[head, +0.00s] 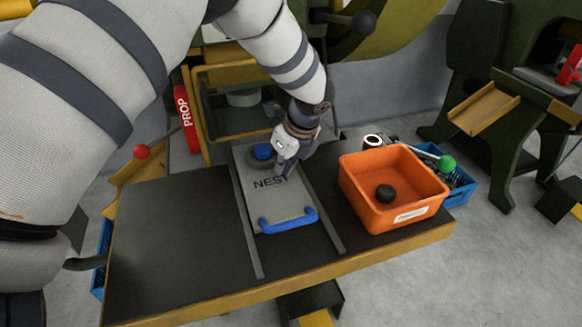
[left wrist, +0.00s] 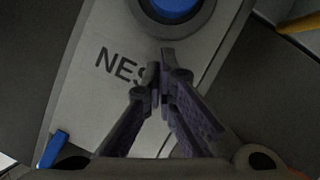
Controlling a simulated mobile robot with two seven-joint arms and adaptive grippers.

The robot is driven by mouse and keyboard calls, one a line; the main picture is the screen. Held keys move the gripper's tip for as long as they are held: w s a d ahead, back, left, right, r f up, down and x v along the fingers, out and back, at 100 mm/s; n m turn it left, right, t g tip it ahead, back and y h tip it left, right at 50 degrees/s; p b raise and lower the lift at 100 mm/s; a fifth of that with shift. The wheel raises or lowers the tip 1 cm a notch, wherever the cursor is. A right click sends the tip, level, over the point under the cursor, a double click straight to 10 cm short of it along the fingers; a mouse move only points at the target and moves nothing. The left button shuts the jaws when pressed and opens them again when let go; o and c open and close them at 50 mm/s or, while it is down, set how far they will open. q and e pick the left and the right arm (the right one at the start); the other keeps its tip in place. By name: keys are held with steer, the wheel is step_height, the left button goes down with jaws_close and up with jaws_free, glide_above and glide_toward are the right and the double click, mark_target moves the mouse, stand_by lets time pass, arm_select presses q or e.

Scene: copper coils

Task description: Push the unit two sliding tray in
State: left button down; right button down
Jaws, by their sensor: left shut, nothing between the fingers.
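The sliding tray (head: 277,205) is a grey plate marked "NEST" between two rails on the dark table, with a blue handle (head: 289,220) at its front end. A round nest with a blue piece (head: 263,151) sits at its far end. My left gripper (head: 284,172) is over the tray, just right of the blue piece, its fingers pointing down. In the left wrist view the gripper (left wrist: 160,65) is shut and empty in front of the round nest (left wrist: 178,12) and partly covers the lettering. I cannot tell whether the fingertips touch the tray. My right gripper is not in view.
A red "PROP" bar (head: 186,119) stands at the back left, beside a yellow-framed guard (head: 240,75). The table (head: 180,235) is clear left of the tray.

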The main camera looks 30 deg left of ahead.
mark_target(276, 155)
arm_select(q)
steer(key=shift+w+a, duration=0.1)
